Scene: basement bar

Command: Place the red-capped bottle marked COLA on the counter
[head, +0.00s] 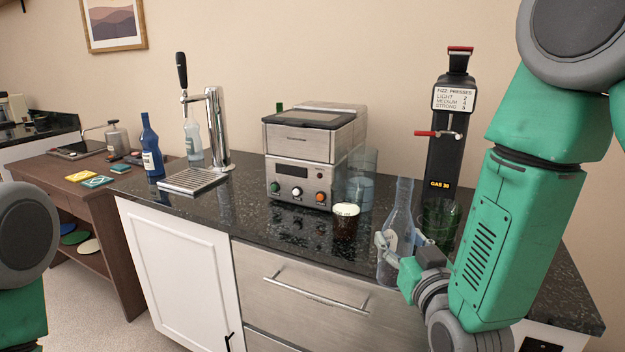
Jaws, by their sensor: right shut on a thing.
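My right gripper (388,246) is shut around the lower body of a clear, bluish glass bottle (399,217) with a pale label. The bottle is upright at the front edge of the dark counter (300,237). I cannot tell whether its base touches the counter or hangs just in front. No red cap shows on it, and I cannot read COLA on its label. No red-capped bottle is visible elsewhere. Part of my left arm shows at the left edge, but its gripper is out of view.
A black fizz press (449,130) stands behind the bottle, with a green glass (438,217) at its foot. A dark drink (346,222), a clear pitcher (361,181) and a steel machine (300,175) stand left. A blue bottle (151,148) and tap (215,130) are farther left.

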